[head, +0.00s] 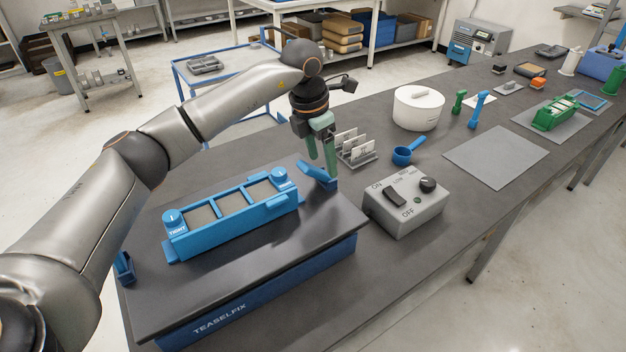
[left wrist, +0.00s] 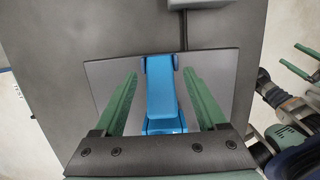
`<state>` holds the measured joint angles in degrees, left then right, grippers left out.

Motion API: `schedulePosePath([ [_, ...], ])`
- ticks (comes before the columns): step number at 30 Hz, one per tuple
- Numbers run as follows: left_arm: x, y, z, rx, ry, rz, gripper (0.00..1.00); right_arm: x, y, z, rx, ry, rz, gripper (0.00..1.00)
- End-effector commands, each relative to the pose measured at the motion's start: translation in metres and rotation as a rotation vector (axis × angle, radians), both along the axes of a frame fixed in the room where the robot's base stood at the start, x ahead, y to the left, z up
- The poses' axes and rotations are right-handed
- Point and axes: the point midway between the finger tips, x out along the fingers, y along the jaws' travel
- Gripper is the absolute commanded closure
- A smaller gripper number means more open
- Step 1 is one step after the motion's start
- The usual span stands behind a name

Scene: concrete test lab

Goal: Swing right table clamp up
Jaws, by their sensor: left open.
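The right table clamp (head: 315,174) is a blue lever at the back right edge of the dark-topped TEASELFIX table (head: 262,262). It lies at a low slant in the head view. My left gripper (head: 321,166) is open, pointing down at the clamp. In the left wrist view the blue lever (left wrist: 161,92) lies between the two green fingers of the left gripper (left wrist: 161,76), with a gap on each side. Another blue clamp (head: 124,267) is at the table's left edge. At the right edge of the left wrist view, my right gripper (left wrist: 304,64) shows its green fingers apart, with nothing between them.
A blue fixture (head: 232,228) with knobs lies on the table. A grey switch box (head: 405,204) stands to the right. A card rack (head: 356,152), a blue scoop (head: 408,151) and a white round container (head: 418,107) are behind. The bench front beside the switch box is clear.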

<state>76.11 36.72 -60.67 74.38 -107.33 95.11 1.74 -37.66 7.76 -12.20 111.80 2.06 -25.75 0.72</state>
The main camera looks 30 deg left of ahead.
Motion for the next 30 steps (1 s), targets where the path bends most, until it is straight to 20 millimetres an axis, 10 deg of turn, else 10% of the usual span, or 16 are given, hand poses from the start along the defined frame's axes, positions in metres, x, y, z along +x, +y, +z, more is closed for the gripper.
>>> schedulePosePath([
  [19, 0.0, 0.0, 0.001, 0.0, 0.0, 0.0, 0.22, -0.005, -0.015, -0.008, -0.017, -0.013, -0.026, 0.21],
  [30, 0.0, 0.0, 0.035, 0.0, 0.001, 0.001, 0.22, -0.01, -0.015, 0.015, -0.017, 0.002, -0.029, 0.21],
])
